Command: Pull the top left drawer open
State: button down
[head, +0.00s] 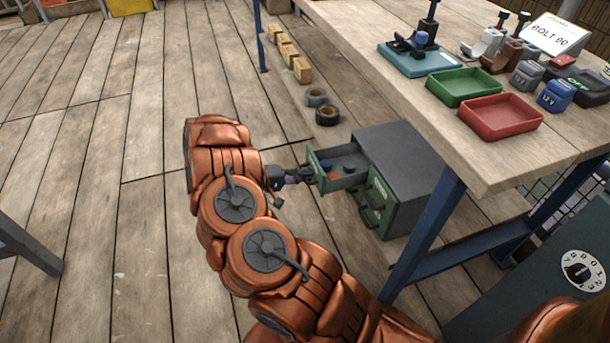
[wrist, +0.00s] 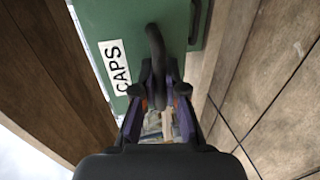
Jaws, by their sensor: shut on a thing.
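The green drawer cabinet (head: 402,165) stands under the workbench, with a grey top and green fronts. In the wrist view the green drawer front (wrist: 175,18) carries a white label (wrist: 116,68) reading CAPS and a dark curved handle (wrist: 155,42). My gripper (head: 305,175) is at this drawer's front. In the wrist view its two fingers (wrist: 164,90) are shut on the handle, one on each side.
A lower drawer front (head: 372,212) is closed. The wooden workbench (head: 420,108) overhangs the cabinet, with a blue leg (head: 430,225) near it. Dark rolls (head: 327,115) and wooden blocks (head: 290,55) lie on the floor behind.

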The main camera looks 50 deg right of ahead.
jog(key=c, duration=1.5)
grip_release()
jog(key=shift+s, duration=0.35)
jog(key=shift+w, duration=0.1)
jog(key=v, duration=1.2)
jog(key=shift+w, duration=0.15)
